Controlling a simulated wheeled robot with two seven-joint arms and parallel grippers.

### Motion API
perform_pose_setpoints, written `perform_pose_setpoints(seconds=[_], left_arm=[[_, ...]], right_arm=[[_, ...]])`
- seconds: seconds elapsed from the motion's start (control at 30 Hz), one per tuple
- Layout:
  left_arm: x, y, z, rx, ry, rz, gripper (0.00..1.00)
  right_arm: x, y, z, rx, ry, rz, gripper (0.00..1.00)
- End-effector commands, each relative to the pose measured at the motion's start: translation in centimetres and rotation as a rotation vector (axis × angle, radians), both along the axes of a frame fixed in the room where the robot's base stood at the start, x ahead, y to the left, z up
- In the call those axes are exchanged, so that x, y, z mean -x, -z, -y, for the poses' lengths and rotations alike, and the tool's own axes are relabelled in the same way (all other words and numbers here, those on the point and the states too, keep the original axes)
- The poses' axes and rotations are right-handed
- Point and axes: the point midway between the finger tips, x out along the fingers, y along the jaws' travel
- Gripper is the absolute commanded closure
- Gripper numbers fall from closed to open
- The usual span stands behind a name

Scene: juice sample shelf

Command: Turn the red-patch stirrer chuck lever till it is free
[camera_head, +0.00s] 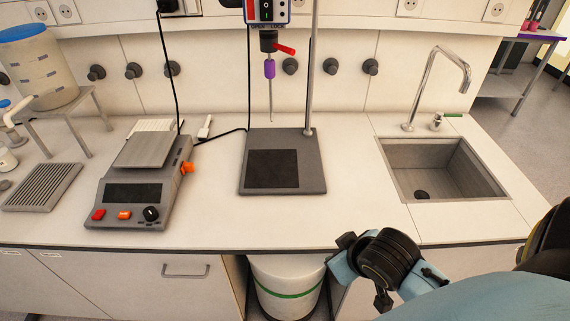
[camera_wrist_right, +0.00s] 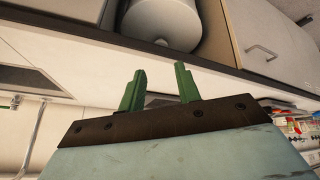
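The overhead stirrer (camera_head: 267,12) hangs on a metal rod at the back of the counter, its top cut off by the frame. Under it is the dark chuck (camera_head: 267,40), with the red lever (camera_head: 286,50) sticking out to the right and slightly down. A purple sleeve (camera_head: 269,69) and a thin shaft (camera_head: 270,98) hang below the chuck. My right gripper (camera_wrist_right: 160,69) is open and empty; its two green fingers stand apart in the wrist view. My right arm is at the counter's front edge, well below and right of the lever. My left gripper is out of view.
The stirrer's base plate (camera_head: 312,178) stands mid-counter. A hotplate (camera_head: 143,185) with orange knob is left of it, a sink (camera_head: 400,190) with tap (camera_head: 437,75) right. A white bin (camera_head: 287,268) is under the counter. The counter between base and sink is clear.

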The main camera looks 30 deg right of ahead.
Motion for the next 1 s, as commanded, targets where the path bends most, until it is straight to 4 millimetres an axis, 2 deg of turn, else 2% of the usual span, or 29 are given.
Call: perform_pose_setpoints(seconds=[0.03, 0.1, 0.17, 0.27, 0.3, 0.4, 0.5, 0.6, 0.73, 1.0], left_arm=[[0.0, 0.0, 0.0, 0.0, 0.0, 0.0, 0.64], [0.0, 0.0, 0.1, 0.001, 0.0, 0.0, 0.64], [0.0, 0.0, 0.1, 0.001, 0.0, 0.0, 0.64], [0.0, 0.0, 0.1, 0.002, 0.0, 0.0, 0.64], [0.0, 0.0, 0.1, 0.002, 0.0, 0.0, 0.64], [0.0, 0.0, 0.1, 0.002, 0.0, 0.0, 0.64], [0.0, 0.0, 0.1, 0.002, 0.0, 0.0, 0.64], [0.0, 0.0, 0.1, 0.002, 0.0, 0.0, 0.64], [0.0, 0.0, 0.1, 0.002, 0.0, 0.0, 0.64], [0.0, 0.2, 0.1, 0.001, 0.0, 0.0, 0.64]], right_arm=[[-1.4, -2.0, 2.0, 0.03, 0.015, 0.077, 0.67], [-3.5, -4.6, 4.3, 0.05, 0.036, 0.189, 0.67], [-5.4, -7.3, 6.1, 0.061, 0.045, 0.295, 0.67], [-8.9, -12.8, 8.5, 0.064, 0.032, 0.492, 0.67], [-10.3, -15.3, 9.1, 0.056, 0.015, 0.571, 0.67], [-13.0, -21.6, 9.5, 0.021, -0.05, 0.752, 0.67], [-14.7, -26.9, 8.6, -0.03, -0.129, 0.881, 0.67], [-15.5, -30.5, 7.4, -0.075, -0.198, 0.962, 0.67], [-15.9, -32.9, 6.4, -0.112, -0.25, 1.01, 0.67], [-17.1, -33.5, 5.9, -0.123, -0.264, 1.022, 0.67]])
